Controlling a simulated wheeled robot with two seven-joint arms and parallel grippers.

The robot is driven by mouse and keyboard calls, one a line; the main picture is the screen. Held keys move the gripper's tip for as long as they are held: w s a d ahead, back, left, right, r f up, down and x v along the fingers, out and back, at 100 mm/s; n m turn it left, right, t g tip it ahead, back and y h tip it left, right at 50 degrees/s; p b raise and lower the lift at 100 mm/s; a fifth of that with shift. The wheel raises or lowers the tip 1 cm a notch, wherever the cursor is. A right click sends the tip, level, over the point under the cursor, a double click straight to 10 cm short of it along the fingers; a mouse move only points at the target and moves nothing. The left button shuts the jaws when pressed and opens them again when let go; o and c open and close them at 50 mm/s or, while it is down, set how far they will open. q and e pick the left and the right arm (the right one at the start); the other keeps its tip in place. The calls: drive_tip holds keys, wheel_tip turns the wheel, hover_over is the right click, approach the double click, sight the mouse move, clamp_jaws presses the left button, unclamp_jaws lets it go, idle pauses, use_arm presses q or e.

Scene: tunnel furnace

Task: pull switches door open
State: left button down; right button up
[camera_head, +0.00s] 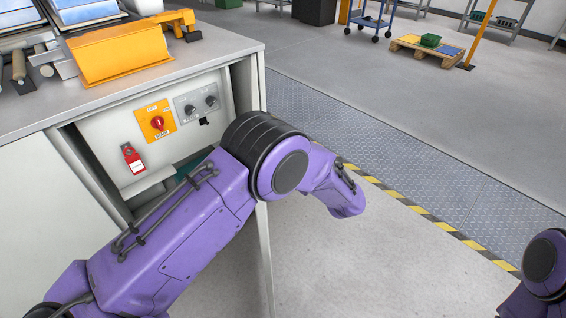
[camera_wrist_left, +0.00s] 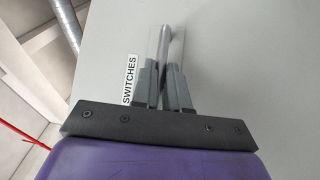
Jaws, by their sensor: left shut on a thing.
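The switches door (camera_wrist_left: 240,70) fills most of the left wrist view as a plain grey-white panel. Its label reads SWITCHES (camera_wrist_left: 130,80). My left gripper (camera_wrist_left: 163,72) is shut on the metal door handle (camera_wrist_left: 168,42) beside the label. In the head view the door (camera_head: 264,250) shows nearly edge-on as a pale strip, standing open at the right of the cabinet opening. My left arm covers part of it, and the left gripper is hidden there. Inside the opening are a red rotary switch on a yellow plate (camera_head: 157,121) and a grey panel with black knobs (camera_head: 197,102).
A red tag or padlock (camera_head: 133,158) hangs inside the compartment. The cabinet top (camera_head: 215,53) holds a yellow machine part (camera_head: 118,53). Clear floor (camera_head: 370,250) lies to the right, with a yellow-black stripe (camera_head: 430,217). Part of my right arm shows at lower right.

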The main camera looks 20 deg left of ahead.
use_arm(q)
drive_tip(key=shift+w+d, duration=0.1)
idle(0.3)
drive_tip(key=c, duration=1.1)
unclamp_jaws()
drive_tip(key=shift+c, duration=0.2)
